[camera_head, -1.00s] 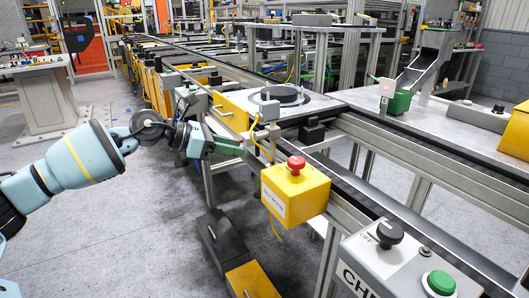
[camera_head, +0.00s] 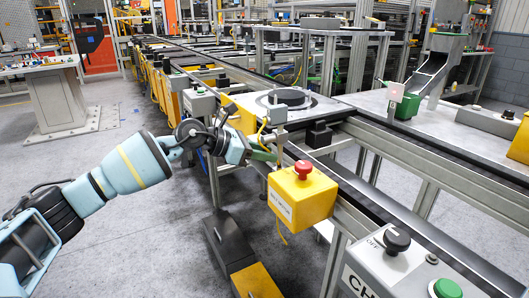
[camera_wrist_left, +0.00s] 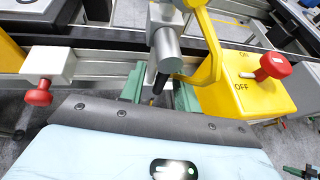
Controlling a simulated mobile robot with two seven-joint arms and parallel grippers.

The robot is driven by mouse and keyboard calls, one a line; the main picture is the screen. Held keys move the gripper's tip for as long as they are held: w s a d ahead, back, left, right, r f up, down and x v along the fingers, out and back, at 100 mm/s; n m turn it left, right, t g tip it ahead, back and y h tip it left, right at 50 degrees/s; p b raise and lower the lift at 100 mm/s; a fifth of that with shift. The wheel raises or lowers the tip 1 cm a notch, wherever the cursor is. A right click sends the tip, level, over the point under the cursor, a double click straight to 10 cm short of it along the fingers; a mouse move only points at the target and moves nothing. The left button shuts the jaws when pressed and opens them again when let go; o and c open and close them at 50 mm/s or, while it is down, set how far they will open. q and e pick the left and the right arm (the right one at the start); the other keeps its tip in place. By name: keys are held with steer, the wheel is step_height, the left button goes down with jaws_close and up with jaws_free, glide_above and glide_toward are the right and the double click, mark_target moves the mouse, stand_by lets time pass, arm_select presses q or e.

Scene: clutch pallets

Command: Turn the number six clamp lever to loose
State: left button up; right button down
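My left gripper (camera_head: 264,156) reaches in from the left, its green fingers at the conveyor rail's near side. In the left wrist view its green fingers (camera_wrist_left: 160,92) are apart. A grey cylinder (camera_wrist_left: 165,48) with a short black lever (camera_wrist_left: 160,82) points down between them. The lever seems clear of both fingers, though contact is hard to judge. A yellow curved bracket (camera_wrist_left: 208,45) stands beside it. I see no number six on it, so I cannot confirm which clamp this is. My right gripper is not in view.
A yellow box with a red knob (camera_head: 303,169) hangs just right of the gripper; the wrist view shows this box (camera_wrist_left: 238,92) marked ON and OFF. Another red knob (camera_wrist_left: 38,93) sits left. A grey control box (camera_head: 396,265) is at front right.

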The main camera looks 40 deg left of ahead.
arm_select(q)
steer(key=shift+c, duration=0.4)
jaws_close()
steer(key=shift+d, duration=0.1)
steer(key=shift+s+d+r+n+t+h+p, duration=0.25)
steer(key=shift+d+r+n+h+p, duration=0.3)
steer(key=shift+n+h+p, duration=1.05)
steer(key=shift+s+d+r+n+t+h+p, duration=0.15)
steer(key=shift+d+r+n+t+h+p, duration=0.35)
steer(key=shift+n, duration=2.05)
steer(key=shift+s+d+r+n+t+h+p, duration=0.2)
steer(key=shift+d+r+n+h+p, duration=0.3)
steer(key=shift+n+h+p, duration=1.1)
steer(key=shift+f+n+y+b, duration=0.1)
steer(key=shift+n+y+b, duration=0.3)
steer(key=shift+n+b, duration=0.15)
